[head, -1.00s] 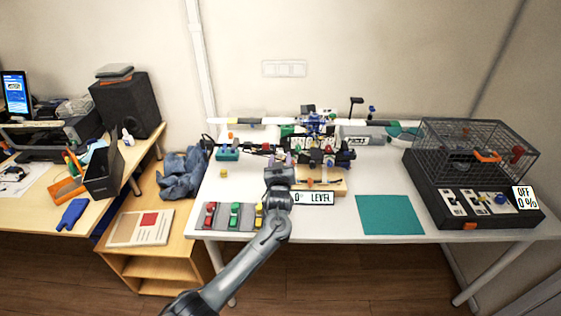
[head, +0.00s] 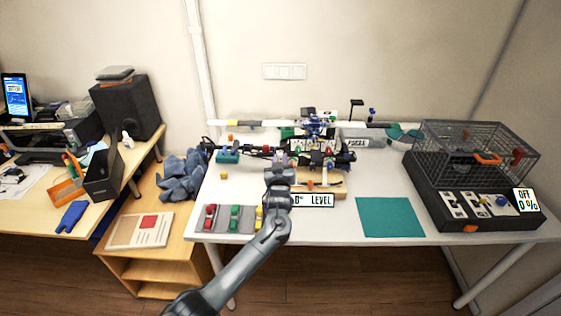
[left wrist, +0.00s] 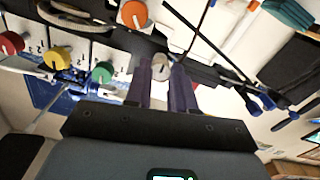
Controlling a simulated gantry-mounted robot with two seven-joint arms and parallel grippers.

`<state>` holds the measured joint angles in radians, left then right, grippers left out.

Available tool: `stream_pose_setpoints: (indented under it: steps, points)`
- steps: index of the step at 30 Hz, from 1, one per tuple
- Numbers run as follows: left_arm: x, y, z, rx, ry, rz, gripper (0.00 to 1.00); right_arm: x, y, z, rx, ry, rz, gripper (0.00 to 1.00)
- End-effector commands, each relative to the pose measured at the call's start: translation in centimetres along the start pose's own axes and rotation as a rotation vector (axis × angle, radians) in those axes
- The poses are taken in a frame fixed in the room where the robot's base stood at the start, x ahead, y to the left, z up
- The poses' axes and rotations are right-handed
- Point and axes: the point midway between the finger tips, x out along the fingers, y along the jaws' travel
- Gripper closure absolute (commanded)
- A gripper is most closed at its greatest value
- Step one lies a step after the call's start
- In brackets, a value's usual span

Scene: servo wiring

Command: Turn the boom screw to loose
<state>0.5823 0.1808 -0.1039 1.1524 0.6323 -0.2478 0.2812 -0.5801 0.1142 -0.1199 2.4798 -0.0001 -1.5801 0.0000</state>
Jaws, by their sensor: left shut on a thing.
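The servo rig (head: 318,150) stands at the back middle of the white table, with its long white boom lying level. My left gripper (head: 279,164) reaches its near side, and my wrist hides the contact in the head view. In the left wrist view, the purple fingers of my left gripper (left wrist: 162,80) are shut on a pale grey round screw head (left wrist: 161,66) with a dark mark line. I take this to be the boom screw. Orange (left wrist: 133,14), green (left wrist: 102,72), yellow (left wrist: 57,58) and red (left wrist: 11,43) knobs sit nearby. My right gripper does not show.
A "0° LEVEL" sign (head: 312,200) stands close beside my wrist. A grey tray (head: 222,228) with red, green and yellow pieces lies at the front left. A teal mat (head: 388,217) lies clear at right, before a wire cage (head: 478,150) on a black base reading OFF 0 %.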

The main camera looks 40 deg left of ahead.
Motion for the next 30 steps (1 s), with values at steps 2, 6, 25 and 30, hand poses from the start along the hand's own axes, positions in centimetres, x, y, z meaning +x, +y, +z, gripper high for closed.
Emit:
stream_pose_setpoints:
  steps: [2, 6, 25, 30]
  points:
    - [-0.02, 0.01, 0.03, -0.015, 0.000, 0.000, 1.00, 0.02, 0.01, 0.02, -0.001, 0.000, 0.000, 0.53]
    - [-0.02, -0.01, 0.02, -0.062, 0.000, -0.001, 1.00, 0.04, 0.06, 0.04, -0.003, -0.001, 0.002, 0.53]
    - [-0.05, -0.01, 0.11, -0.594, -0.001, -0.002, 1.00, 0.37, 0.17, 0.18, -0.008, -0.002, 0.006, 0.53]
    - [-0.03, -0.01, 0.13, -0.754, -0.001, -0.001, 1.00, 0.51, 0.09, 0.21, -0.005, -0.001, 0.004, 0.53]
